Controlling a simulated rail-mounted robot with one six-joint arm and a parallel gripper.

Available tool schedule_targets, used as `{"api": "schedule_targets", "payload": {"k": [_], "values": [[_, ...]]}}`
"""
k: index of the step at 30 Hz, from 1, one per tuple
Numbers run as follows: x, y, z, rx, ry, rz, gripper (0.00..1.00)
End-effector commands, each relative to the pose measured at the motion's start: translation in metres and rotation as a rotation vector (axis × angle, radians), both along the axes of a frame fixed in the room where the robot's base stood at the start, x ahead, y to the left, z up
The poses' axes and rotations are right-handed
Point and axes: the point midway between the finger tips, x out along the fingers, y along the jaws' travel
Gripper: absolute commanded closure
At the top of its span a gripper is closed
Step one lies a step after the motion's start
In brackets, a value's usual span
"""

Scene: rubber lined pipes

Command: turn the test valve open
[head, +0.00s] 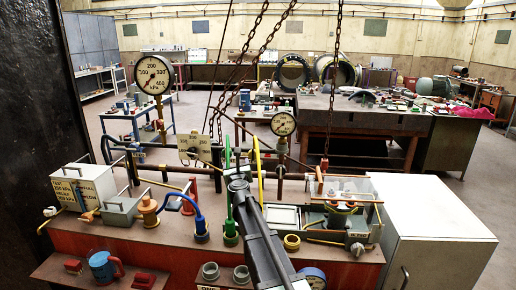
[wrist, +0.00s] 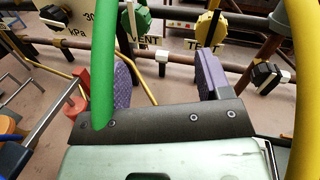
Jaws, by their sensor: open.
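The yellow test valve (wrist: 207,24) shows in the wrist view at the top right of centre, above a plate lettered TEST (wrist: 204,44). My gripper (wrist: 166,80) is open and empty, with two purple pads spread apart. Its right pad appears below the TEST plate, and the valve is beyond the pads, not touched. In the head view my gripper (head: 238,172) is over the pipe bench; I cannot make out the test valve there.
A green valve (wrist: 134,20) with a VENT plate (wrist: 146,42) is left of the test valve. A green hose (wrist: 103,60) and a yellow hose (wrist: 304,90) cross close to the camera. A black valve (wrist: 268,76) is at right. Gauges (head: 154,75) and hanging chains (head: 247,45) rise over the bench.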

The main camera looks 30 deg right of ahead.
Motion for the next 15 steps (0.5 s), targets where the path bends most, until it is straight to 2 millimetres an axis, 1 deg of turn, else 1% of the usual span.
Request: {"api": "schedule_targets", "payload": {"k": [1,3,4,7,11,15], "values": [[-0.004,-0.017,-0.002,0.16,-0.06,-0.1,0.29],[-0.014,-0.032,-0.004,0.324,-0.132,-0.201,0.29],[-0.016,-0.035,-0.004,0.361,-0.153,-0.223,0.29],[-0.017,-0.037,-0.004,0.408,-0.181,-0.233,0.29],[-0.014,-0.038,-0.004,0.408,-0.18,-0.231,0.29],[0.001,-0.047,-0.004,0.406,-0.179,-0.23,0.29]]}}
